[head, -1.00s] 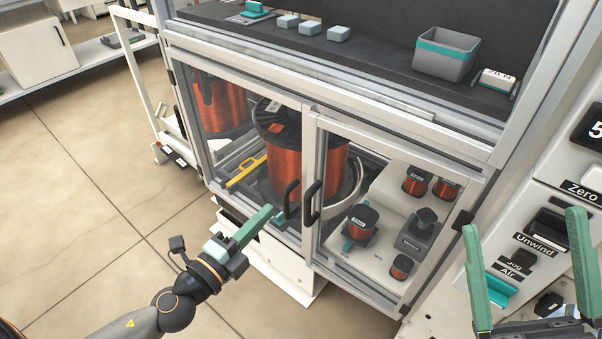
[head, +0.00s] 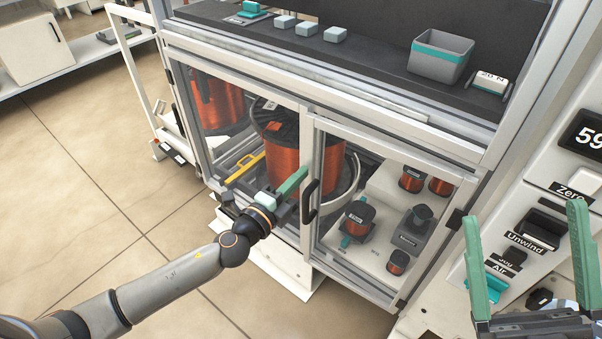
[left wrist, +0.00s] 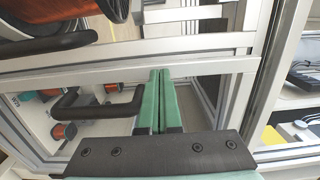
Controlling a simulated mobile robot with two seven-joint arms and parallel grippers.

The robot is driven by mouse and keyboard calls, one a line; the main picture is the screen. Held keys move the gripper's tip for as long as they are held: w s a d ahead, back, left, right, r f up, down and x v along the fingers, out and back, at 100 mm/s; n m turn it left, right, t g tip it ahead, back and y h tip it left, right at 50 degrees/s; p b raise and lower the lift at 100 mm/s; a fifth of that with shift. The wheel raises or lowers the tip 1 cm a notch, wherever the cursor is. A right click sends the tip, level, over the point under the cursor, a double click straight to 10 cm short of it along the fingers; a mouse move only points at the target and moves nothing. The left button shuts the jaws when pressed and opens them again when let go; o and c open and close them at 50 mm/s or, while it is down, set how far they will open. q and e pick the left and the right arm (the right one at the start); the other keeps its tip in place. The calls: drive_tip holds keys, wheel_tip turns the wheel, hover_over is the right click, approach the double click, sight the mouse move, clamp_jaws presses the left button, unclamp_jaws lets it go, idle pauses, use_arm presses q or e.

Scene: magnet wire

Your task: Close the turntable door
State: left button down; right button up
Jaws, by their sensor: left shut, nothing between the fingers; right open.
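The turntable door (head: 238,76) is the left glass door of the cabinet. A large copper spool (head: 298,150) stands behind it. It hangs near the plane of the right door (head: 385,137); I cannot tell whether a gap is left. My left gripper (head: 304,170) is shut and empty in front of the door's handle side and hides its handle in the head view. In the left wrist view its shut fingers (left wrist: 159,74) point at a pale frame bar, beside black handles (left wrist: 95,105); contact is unclear. My right gripper (head: 525,213) is open and empty at the far right.
The right door's black handle (head: 309,202) is close beside my left gripper. A control panel (head: 535,240) with switches is behind my right gripper. A grey bin (head: 440,58) and small blocks sit on the shelf above. The floor (head: 80,220) at left is clear.

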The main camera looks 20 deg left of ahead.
sight(308, 165)
use_arm(q)
drive_tip(key=shift+w+d, duration=0.15)
drive_tip(key=shift+w, duration=0.3)
drive_tip(key=x, duration=0.2)
drive_tip(key=shift+w+r, duration=0.25)
drive_tip(key=shift+w, duration=0.1)
use_arm(e)
drive_tip(key=shift+s+a+r+n+g+y, duration=0.1)
drive_tip(key=shift+s+a+n+g+y, duration=0.1)
drive_tip(key=shift+s+n+g+y, duration=0.15)
use_arm(q)
drive_tip(key=shift+f, duration=0.1)
